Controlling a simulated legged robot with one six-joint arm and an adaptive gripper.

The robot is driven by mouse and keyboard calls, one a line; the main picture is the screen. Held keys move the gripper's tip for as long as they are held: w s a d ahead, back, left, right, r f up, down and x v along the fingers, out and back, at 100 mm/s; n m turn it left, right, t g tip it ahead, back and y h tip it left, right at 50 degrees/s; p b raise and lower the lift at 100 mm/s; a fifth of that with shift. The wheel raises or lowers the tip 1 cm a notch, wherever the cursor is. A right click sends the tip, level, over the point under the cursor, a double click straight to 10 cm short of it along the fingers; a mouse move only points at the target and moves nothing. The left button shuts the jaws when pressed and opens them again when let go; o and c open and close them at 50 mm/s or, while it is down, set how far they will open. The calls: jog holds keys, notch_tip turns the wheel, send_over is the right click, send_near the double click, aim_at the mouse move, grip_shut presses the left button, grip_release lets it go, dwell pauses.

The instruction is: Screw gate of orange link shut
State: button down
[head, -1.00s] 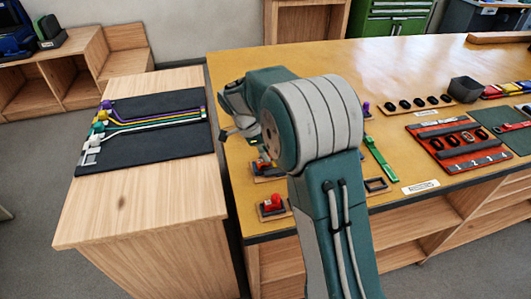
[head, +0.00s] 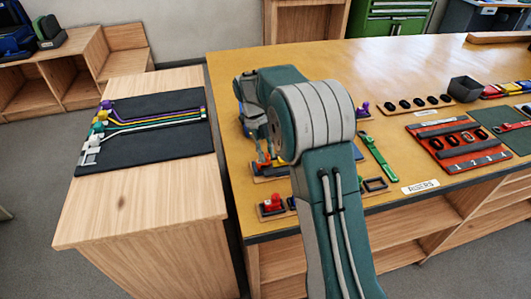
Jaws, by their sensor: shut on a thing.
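My gripper (head: 265,159) points down at the left part of the yellow-topped bench, mostly behind my own arm. Its jaws are shut on a small orange-red piece (head: 264,157), which looks like the orange link. This piece is at a small wooden stand (head: 268,179) near the bench's left edge. The fingers and my arm hide most of the link, so I cannot tell how its gate stands.
A second wooden stand with a red piece (head: 272,204) is close in front. A red tray with several dark links (head: 459,146), a green strap (head: 378,156) and a dark bin (head: 465,90) lie to the right. A side table (head: 140,205) with colored slings stands left.

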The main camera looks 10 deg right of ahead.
jog(key=shift+c, duration=2.2)
grip_release()
